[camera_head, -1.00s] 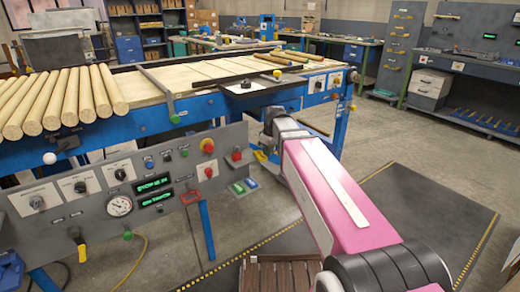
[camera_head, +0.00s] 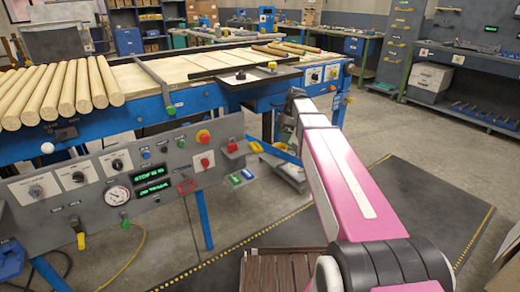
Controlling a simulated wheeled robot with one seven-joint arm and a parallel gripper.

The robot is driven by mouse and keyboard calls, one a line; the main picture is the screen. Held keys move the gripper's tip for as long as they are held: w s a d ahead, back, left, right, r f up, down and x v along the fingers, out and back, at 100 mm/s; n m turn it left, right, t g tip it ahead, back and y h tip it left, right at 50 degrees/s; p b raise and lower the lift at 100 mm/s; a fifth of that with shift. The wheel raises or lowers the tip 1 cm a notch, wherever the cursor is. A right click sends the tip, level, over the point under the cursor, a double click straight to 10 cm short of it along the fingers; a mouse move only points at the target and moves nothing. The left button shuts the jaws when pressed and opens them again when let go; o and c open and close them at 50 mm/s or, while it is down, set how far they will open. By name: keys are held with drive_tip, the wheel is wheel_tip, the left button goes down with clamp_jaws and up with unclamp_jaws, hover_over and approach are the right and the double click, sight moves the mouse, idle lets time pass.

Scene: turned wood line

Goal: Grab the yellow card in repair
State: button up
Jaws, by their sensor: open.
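A small yellow card-like piece (camera_head: 256,147) shows low beside the blue frame, just right of the control panel. It is small, and I cannot read any marking on it or a repair label. Green (camera_head: 234,180) and blue (camera_head: 247,173) pieces lie just below it on a small grey holder. My gripper (camera_head: 291,98) is at the far end of my pink and white arm, by the front edge of the blue bench. It is open, above and to the right of the yellow piece and apart from it. Its fingertips are small and partly hidden.
A grey control panel (camera_head: 40,215) with knobs, a gauge and green displays stands at left. Wooden rods (camera_head: 65,95) lie on the blue bench (camera_head: 190,103). A brown slatted crate (camera_head: 285,272) is at the bottom. The floor at right is clear.

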drive_tip(key=w+d+n, duration=0.2)
drive_tip(key=w+n, duration=0.1)
hover_over(256, 145)
drive_tip(key=d, duration=0.2)
drive_tip(key=shift+a+f+g+y, duration=0.1)
drive_tip(key=shift+a+f, duration=0.15)
drive_tip(key=shift+f, duration=0.35)
drive_tip(key=shift+a+f+g+y, duration=0.1)
drive_tip(key=shift+a+f, duration=0.1)
drive_tip(key=shift+f, duration=0.45)
drive_tip(key=shift+a+f+g+y, duration=0.1)
drive_tip(key=shift+a+f, duration=0.15)
drive_tip(key=shift+f, duration=0.35)
drive_tip(key=c, duration=0.8)
